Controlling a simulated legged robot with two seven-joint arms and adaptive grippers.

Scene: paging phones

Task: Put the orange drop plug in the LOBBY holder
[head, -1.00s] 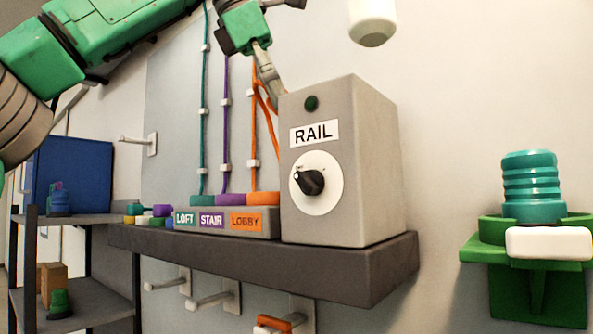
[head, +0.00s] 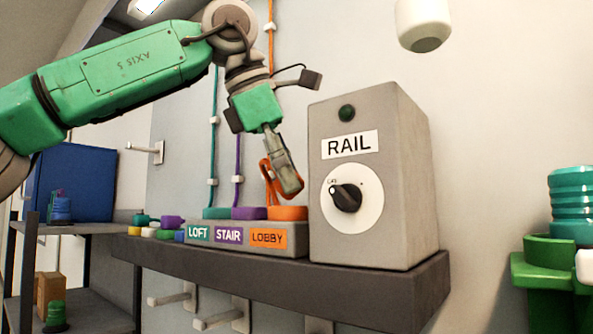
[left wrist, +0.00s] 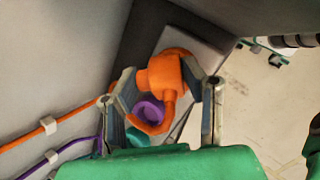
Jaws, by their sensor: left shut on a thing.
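My left gripper (head: 290,188) points down beside the RAIL box and just above the orange LOBBY holder (head: 289,213). It is shut on the orange drop plug (head: 268,180), whose looped part shows left of the fingers. In the left wrist view the orange plug (left wrist: 164,76) sits between the two fingers, with the purple ring (left wrist: 149,111) of the STAIR holder below it. Whether the plug touches the LOBBY holder I cannot tell. The LOBBY label (head: 268,238) is on the front of the block. My right gripper is not in view.
The grey RAIL box (head: 400,190) with its black knob (head: 345,197) stands close on the right. Teal LOFT (head: 217,213) and purple STAIR (head: 249,213) holders sit to the left on the same dark shelf (head: 300,287). Several coloured plugs lie at the shelf's left end.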

